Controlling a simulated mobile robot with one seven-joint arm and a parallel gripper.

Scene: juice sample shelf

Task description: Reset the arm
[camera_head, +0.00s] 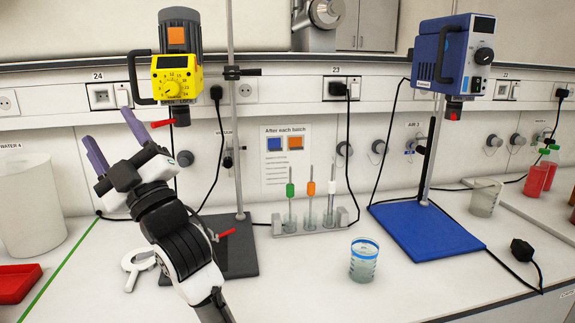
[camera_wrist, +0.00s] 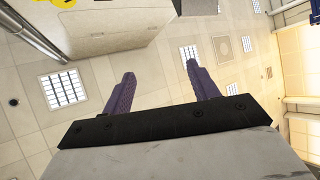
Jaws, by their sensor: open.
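My gripper (camera_head: 116,140) is raised on the left side of the bench in the head view, in front of the wall and left of the yellow stirrer's stand. Its two purple fingers point up and are spread apart, with nothing between them. In the wrist view my gripper (camera_wrist: 160,84) is open and empty, and the fingers point toward the ceiling (camera_wrist: 110,70) with its light panels. My arm rises from the bottom of the head view and hides part of the bench and the stand's base.
A yellow stirrer (camera_head: 178,75) hangs just right of my gripper. A blue stirrer (camera_head: 452,55) stands over a blue base (camera_head: 425,232). A glass beaker (camera_head: 364,262) and a rack (camera_head: 300,229) of tubes stand mid-bench. A white container (camera_head: 28,205) and red tray (camera_head: 18,284) are left.

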